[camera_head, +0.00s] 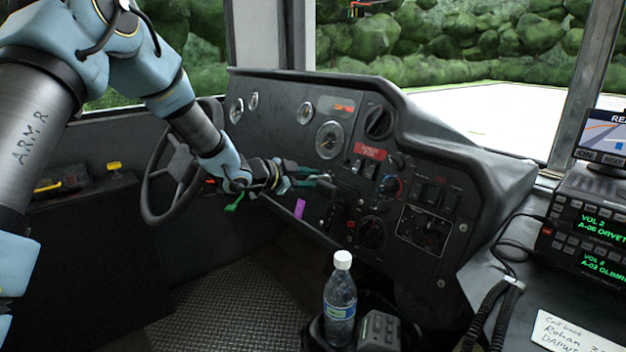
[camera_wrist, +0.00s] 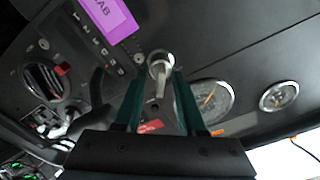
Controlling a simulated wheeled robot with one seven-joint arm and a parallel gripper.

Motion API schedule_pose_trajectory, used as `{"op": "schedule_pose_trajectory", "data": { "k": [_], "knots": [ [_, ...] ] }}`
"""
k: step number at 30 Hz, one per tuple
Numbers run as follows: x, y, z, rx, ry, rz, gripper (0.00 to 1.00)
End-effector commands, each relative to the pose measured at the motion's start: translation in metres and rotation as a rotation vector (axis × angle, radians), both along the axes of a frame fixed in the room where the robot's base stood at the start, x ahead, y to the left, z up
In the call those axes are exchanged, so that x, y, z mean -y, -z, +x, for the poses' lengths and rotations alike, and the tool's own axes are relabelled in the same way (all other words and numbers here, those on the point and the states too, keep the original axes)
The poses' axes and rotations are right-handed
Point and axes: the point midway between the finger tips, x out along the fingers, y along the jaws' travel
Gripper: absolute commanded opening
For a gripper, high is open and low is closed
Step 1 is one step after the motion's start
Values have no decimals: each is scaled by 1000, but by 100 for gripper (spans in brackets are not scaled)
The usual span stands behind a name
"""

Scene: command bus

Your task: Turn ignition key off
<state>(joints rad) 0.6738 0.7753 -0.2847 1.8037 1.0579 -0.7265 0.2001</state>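The ignition key (camera_wrist: 160,84) is a small silver piece in a round metal lock on the dark dashboard. In the wrist view it stands between my gripper's two green fingers (camera_wrist: 159,78), with a narrow gap visible on each side. My gripper is open around the key, and contact with it is not visible. In the head view my gripper (camera_head: 318,177) reaches the dashboard right of the steering wheel, and its fingers mostly hide the key there.
The steering wheel (camera_head: 172,172) is close left of my wrist. A purple tag (camera_head: 300,208) hangs below my gripper. Dashboard knobs and switches (camera_head: 393,188) lie to the right.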

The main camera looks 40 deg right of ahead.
Motion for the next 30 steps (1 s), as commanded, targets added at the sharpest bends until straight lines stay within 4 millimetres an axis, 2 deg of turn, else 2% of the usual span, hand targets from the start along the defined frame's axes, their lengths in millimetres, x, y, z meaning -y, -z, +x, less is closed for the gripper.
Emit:
{"op": "schedule_pose_trajectory", "data": {
  "k": [5, 15, 30],
  "knots": [
    [0, 0, 0, 0, 0, 0, 38],
    [0, 0, 0, 0, 0, 0, 0],
    [-1, 0, 0, 0, 0, 1, 0]
  ]
}}
